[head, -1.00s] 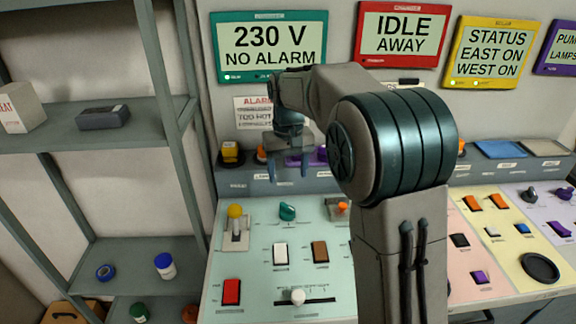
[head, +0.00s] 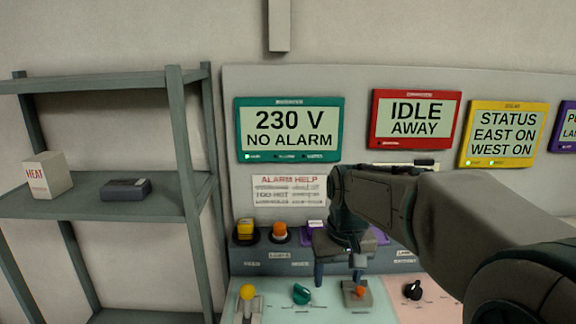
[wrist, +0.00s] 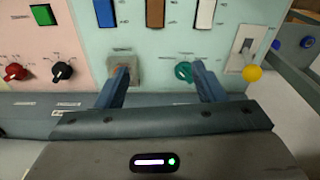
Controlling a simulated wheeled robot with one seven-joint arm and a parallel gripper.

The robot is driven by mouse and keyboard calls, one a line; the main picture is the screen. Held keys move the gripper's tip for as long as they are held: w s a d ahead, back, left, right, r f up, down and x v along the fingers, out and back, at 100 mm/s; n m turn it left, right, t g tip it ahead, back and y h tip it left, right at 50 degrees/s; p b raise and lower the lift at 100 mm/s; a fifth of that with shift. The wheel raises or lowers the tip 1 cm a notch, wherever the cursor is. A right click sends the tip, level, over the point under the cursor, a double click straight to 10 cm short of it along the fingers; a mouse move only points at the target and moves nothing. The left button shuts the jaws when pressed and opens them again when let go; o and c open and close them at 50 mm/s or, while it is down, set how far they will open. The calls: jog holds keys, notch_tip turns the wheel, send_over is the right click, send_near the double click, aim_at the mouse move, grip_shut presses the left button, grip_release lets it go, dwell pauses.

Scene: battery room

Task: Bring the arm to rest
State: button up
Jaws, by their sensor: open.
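My gripper (head: 338,280) is open and empty, with its blue fingers pointing down over the back part of the teal control panel (head: 328,310). In the wrist view my gripper (wrist: 160,72) shows both fingers apart, with the panel between and beyond them. The left finger there overlaps the grey plate (wrist: 136,72) of the orange-tipped switch. The teal knob (wrist: 183,72) is close to the right finger. I cannot tell how high the fingertips are above the panel. My arm reaches in from the lower right in the head view.
A yellow-balled lever (head: 248,293), an orange switch (head: 359,292) and a black knob (head: 413,290) stand on the panels. Yellow (head: 246,229) and orange (head: 280,230) buttons sit on the ledge behind. The teal screen (head: 289,130) reads 230 V, NO ALARM. Grey shelves (head: 165,198) stand left.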

jog(key=s+d+f, duration=0.2)
jog(key=s, duration=0.6)
jog(key=s+d+f+m+t, duration=0.1)
jog(key=s+d+f, duration=0.1)
jog(key=s, duration=0.5)
jog(key=shift+s+d+f+t, duration=0.3)
jog(key=shift+s+f, duration=0.05)
jog(key=shift+f, duration=0.35)
